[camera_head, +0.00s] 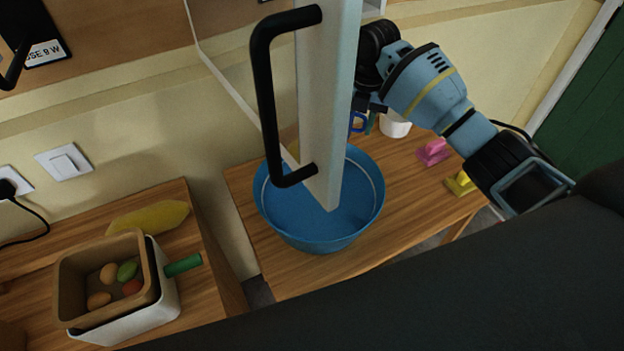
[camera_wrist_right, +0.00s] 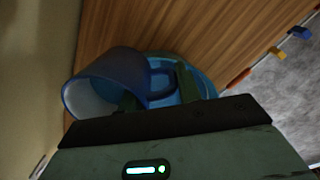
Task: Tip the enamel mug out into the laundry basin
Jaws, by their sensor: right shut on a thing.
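The laundry basin (camera_head: 320,238) is a round blue tub on a wooden table, partly hidden behind an open cabinet door. My right gripper (camera_head: 366,119) is above the basin's far right side, mostly hidden by the door. In the right wrist view, the gripper (camera_wrist_right: 160,92) is shut on the handle of the enamel mug (camera_wrist_right: 112,72), which is blue outside and whitish inside. The mug's mouth faces lower left there, and the basin (camera_wrist_right: 205,82) shows behind it. In the head view only a blue loop of the mug (camera_head: 358,121) shows. Its contents and exact tilt are unclear. My left gripper is out of view.
The cabinet door (camera_head: 328,100) with its black handle (camera_head: 264,90) hangs in front of the basin. A food box (camera_head: 140,290) is at lower left.

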